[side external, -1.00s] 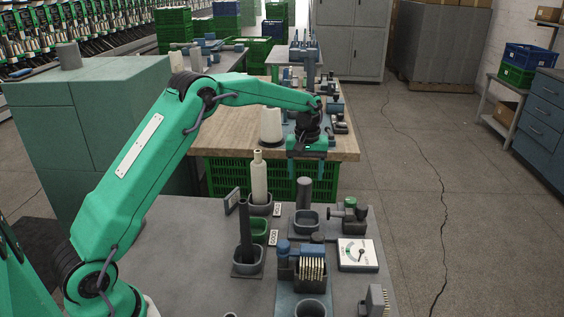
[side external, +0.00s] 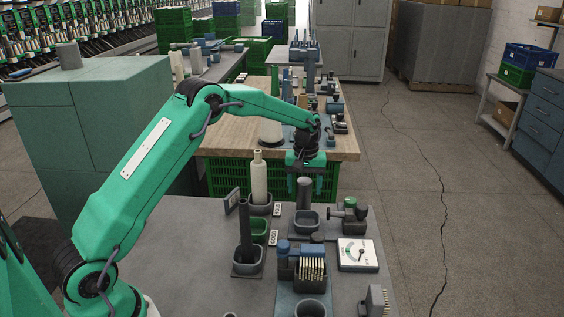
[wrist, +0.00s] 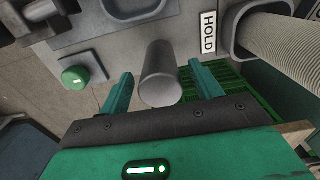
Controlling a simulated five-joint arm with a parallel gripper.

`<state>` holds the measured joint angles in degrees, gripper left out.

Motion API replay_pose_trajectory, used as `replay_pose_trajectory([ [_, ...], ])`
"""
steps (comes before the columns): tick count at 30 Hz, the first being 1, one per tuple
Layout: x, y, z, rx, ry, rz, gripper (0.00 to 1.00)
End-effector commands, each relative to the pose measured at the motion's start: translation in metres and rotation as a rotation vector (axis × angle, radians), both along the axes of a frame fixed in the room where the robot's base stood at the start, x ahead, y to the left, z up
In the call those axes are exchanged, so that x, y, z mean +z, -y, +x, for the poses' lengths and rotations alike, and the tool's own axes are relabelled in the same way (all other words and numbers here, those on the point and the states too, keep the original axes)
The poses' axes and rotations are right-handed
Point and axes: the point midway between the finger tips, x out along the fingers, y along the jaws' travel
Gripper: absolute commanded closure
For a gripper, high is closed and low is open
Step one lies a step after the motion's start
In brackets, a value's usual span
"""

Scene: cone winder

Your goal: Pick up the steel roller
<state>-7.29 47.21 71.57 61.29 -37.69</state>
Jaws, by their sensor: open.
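The steel roller (side external: 304,194) is a plain grey cylinder standing upright at the back of the grey bench, behind a grey square cup. In the wrist view the roller (wrist: 160,72) appears in the middle, its round top end facing the camera. My gripper (side external: 305,172) is right above the roller, pointing down. In the wrist view my gripper (wrist: 161,78) is open, with one green finger on each side of the roller and a visible gap on both sides. The foot of the roller is hidden behind the cup in the side view.
A cream spool (side external: 259,180) stands close to the left of the roller. A dark spindle (side external: 244,230), a dial gauge (side external: 357,254) and a bin of brass pins (side external: 311,270) stand nearer. A green crate (side external: 225,178) lies behind the bench.

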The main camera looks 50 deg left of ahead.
Motion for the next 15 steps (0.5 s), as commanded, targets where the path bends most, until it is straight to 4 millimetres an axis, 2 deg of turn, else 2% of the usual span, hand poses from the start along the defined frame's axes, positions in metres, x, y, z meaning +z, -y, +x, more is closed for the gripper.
replay_pose_trajectory([
  [6,-0.024,0.000,0.000,0.000,0.000,0.000,0.36],
  [15,-0.029,0.000,0.000,0.000,0.001,0.000,0.36],
])
